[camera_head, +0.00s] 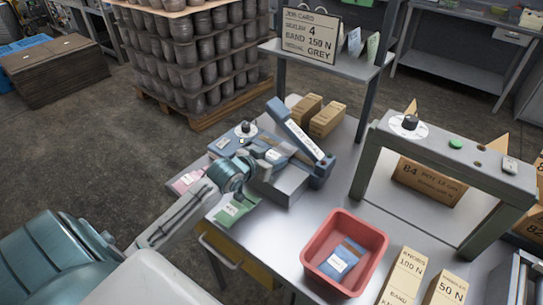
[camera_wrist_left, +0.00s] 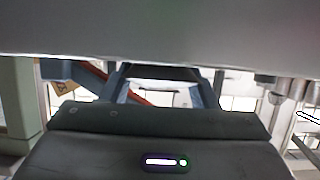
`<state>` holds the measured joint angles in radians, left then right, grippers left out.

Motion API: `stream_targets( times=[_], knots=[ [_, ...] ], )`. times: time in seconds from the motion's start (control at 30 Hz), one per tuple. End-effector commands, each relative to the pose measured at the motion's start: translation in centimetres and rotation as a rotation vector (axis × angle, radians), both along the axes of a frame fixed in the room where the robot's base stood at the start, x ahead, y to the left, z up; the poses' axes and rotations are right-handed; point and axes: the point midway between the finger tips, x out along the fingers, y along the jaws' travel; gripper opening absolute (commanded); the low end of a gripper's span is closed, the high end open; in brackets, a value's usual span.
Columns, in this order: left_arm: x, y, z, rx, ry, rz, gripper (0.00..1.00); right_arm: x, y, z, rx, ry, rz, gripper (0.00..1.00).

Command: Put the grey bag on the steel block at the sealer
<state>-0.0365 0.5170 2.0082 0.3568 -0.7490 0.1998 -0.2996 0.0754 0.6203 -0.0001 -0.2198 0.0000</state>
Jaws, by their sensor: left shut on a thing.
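The blue sealer (camera_head: 299,131) stands on the steel table with its arm raised. A steel block (camera_head: 287,183) sits at its front. My left gripper (camera_head: 266,165) is shut at the left edge of the block, close over it. What it holds appears to be the grey bag, of which only a small grey and white part (camera_head: 274,155) shows beyond the fingers. Whether the bag touches the block cannot be told. The left wrist view shows mostly dark and grey surfaces close to the camera. My right gripper is not in view.
A pink bag (camera_head: 187,181) and a green bag (camera_head: 235,209) lie at the table's left edge. A red bin (camera_head: 372,262) holds a blue bag (camera_head: 339,260). Cartons (camera_head: 326,119) stand behind the sealer. A grey-green frame (camera_head: 440,146) rises at right.

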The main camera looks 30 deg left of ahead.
Motion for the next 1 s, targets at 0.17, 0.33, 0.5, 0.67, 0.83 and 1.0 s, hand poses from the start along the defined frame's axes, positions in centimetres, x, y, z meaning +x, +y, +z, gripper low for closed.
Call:
stream_targets(
  times=[0.17, 0.33, 0.5, 0.67, 0.83, 1.0],
  knots=[
    [0.0, 0.0, 0.0, 0.000, 0.000, 0.000, 0.76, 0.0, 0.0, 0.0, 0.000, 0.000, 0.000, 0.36],
    [0.0, 0.0, 0.0, 0.000, 0.000, 0.000, 0.76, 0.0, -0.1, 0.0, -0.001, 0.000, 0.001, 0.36],
    [0.0, 0.0, 0.7, 0.002, -0.001, -0.001, 0.76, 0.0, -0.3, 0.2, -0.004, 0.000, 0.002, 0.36],
    [-1.7, 0.3, 1.5, 0.008, -0.001, -0.002, 0.76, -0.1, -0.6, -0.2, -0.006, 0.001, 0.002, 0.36],
    [-4.4, 0.5, 2.6, 0.009, 0.001, -0.002, 0.76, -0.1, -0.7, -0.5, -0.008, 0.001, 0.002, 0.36],
    [-6.8, 0.7, 3.7, 0.009, 0.002, -0.002, 0.76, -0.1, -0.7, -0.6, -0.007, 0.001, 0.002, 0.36]
  ],
)
